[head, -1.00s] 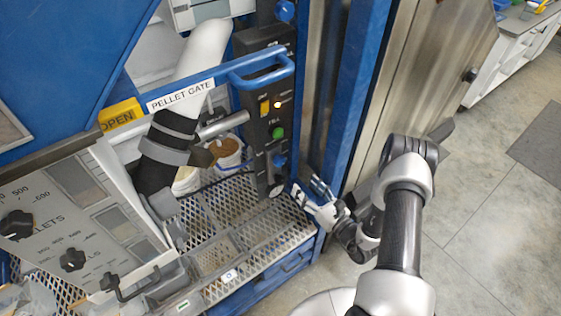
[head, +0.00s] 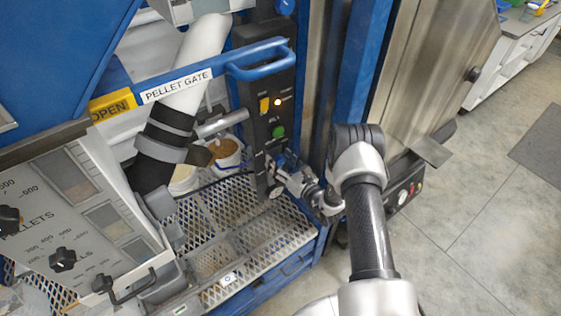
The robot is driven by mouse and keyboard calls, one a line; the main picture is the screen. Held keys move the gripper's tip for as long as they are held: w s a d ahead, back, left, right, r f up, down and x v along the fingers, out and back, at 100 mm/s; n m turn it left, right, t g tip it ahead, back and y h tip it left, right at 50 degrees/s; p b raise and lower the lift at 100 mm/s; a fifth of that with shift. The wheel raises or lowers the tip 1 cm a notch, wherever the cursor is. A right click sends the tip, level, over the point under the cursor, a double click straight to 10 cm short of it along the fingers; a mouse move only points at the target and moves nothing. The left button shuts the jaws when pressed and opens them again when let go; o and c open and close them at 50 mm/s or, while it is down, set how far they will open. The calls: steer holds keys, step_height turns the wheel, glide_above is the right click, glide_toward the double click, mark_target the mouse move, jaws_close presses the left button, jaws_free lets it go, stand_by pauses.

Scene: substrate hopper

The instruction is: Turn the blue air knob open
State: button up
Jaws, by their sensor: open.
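A dark upright control panel (head: 262,105) stands at the front of the blue machine. My gripper (head: 280,166) is open at the panel's lower right part. Its fingers are at the place of the lower blue knob, which they mostly hide. I cannot tell whether the fingers touch the knob or stand around it, or how the knob is turned. A second blue knob (head: 286,7) shows at the top of the panel, well above my gripper.
A green button (head: 278,131) and a lit lamp (head: 278,101) sit above my gripper. A blue handle bar (head: 262,66) crosses in front of the panel. A mesh tray (head: 250,240) lies below. A steel panel (head: 425,75) stands to the right; floor is clear beyond.

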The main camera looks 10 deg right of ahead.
steer(key=shift+c, duration=0.3)
steer(key=c, duration=1)
steer(key=shift+n, duration=0.4)
steer(key=n+b, duration=0.2)
steer(key=n, duration=0.1)
steer(key=shift+f+n, duration=0.1)
steer(key=shift+n, duration=0.2)
steer(key=n+b, duration=0.2)
steer(key=n, duration=0.2)
steer(key=shift+a+n, duration=0.1)
steer(key=shift+n, duration=0.2)
steer(key=n+b, duration=0.2)
steer(key=n, duration=0.3)
steer(key=shift+s+f, duration=0.1)
steer(key=shift+n+b, duration=0.7)
steer(key=shift+n, duration=1.3)
